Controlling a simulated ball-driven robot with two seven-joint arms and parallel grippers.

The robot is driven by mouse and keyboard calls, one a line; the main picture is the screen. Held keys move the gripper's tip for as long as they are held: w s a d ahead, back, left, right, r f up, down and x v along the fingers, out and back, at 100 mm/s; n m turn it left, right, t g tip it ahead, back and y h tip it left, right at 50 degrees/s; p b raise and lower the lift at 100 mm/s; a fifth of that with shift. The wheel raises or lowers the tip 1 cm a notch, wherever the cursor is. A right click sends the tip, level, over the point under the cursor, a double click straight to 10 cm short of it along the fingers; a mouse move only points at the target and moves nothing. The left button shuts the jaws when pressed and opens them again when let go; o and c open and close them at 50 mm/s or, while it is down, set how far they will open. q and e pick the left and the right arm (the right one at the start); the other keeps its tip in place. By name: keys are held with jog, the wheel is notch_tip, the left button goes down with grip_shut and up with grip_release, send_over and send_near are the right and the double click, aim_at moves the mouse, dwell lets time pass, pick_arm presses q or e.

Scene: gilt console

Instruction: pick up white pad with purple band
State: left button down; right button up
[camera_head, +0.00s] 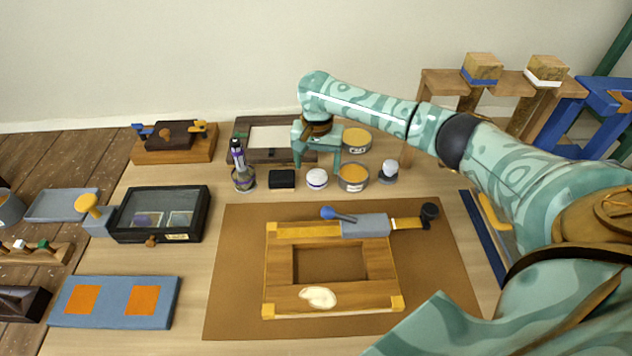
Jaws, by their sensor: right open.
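The white pad with a purple band (317,179) is a small round piece standing on the bench, between a black block (281,179) and an amber-filled tin (353,177). My right arm reaches in from the right, and its teal gripper (317,164) points down just behind or above the pad. Its two fingers are apart, one toward each side of the pad, with nothing seen between them. I cannot tell exactly how high the fingertips are. My left gripper is not in view.
A purple-banded bottle (243,177) stands left of the black block. A second tin (357,139) and a grey-based white knob (388,171) are close on the right. In front, a wooden frame (280,270) lies on a brown mat (235,300) with a grey-bladed tool (365,226).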

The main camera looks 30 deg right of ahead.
aim_at(317, 176)
notch_tip(317, 176, down, 5)
jog(key=shift+w+r+b, duration=0.1)
jog(key=shift+r+b, duration=0.1)
jog(key=shift+b, duration=0.95)
jog(key=shift+r, duration=0.25)
jog(key=c, duration=1)
jog(key=shift+c, duration=0.2)
jog(key=shift+r+p, duration=0.65)
notch_tip(317, 176, up, 3)
jog(key=shift+r+p, duration=0.1)
jog(key=shift+p, duration=1.15)
jog(key=s+r+p, duration=0.4)
jog(key=s, duration=0.3)
jog(key=s+r+p, duration=0.4)
jog(key=s, duration=0.3)
jog(key=shift+r+p, duration=0.25)
jog(key=shift+p, duration=0.15)
